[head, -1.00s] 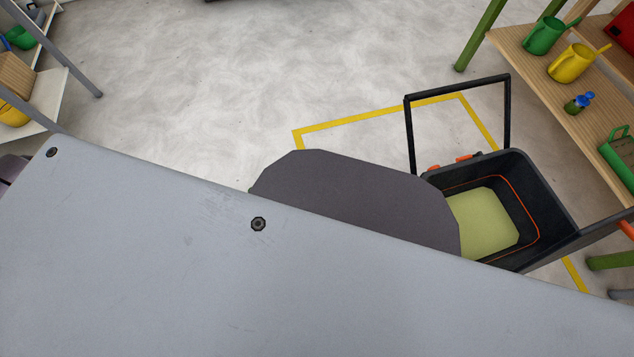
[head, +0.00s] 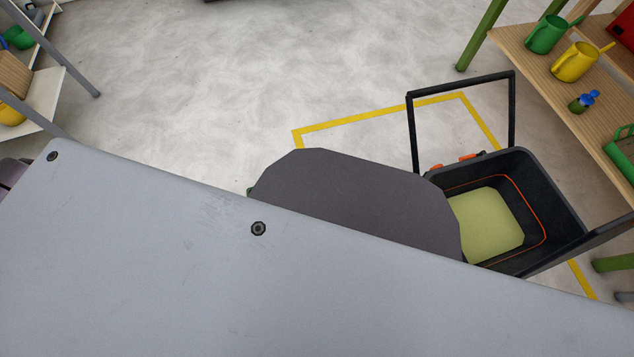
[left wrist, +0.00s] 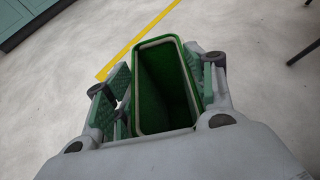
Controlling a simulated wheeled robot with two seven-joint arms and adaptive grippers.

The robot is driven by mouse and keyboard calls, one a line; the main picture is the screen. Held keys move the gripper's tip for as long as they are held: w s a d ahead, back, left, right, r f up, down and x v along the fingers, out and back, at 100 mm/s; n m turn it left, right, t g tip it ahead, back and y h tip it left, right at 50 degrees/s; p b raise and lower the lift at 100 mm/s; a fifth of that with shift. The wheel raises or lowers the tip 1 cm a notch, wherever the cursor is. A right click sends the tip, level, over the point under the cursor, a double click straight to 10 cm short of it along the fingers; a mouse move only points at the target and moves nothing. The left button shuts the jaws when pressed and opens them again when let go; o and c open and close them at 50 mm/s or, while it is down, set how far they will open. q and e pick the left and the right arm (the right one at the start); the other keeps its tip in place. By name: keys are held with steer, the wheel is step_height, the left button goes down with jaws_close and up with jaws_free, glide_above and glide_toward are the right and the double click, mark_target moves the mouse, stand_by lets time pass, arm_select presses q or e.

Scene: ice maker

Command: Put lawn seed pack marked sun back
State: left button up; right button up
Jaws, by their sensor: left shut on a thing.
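My left gripper (left wrist: 163,88) is shut on a green thing (left wrist: 165,80) with a pale rim, seen nearly end-on in the left wrist view. It looks like a pack or open box with a dark green inside. The textured green finger pads sit on either side of it, over the pale floor. No sun mark or label shows from this angle. In the head view grey parts close to the camera hide my left gripper and nearly all of what it holds. My right gripper is not in view.
A black crate (head: 562,205) with an upright handle stands on the floor at right, a flat yellow-green thing (head: 485,222) inside. A wooden shelf (head: 540,75) with watering cans is at upper right. Another shelf (head: 45,105) is at far left. The floor (head: 250,70) between is clear.

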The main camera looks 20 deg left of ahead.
arm_select(q)
steer(key=shift+f, duration=0.15)
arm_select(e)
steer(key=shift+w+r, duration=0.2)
arm_select(q)
steer(key=o, duration=1.6)
steer(key=shift+c, duration=0.2)
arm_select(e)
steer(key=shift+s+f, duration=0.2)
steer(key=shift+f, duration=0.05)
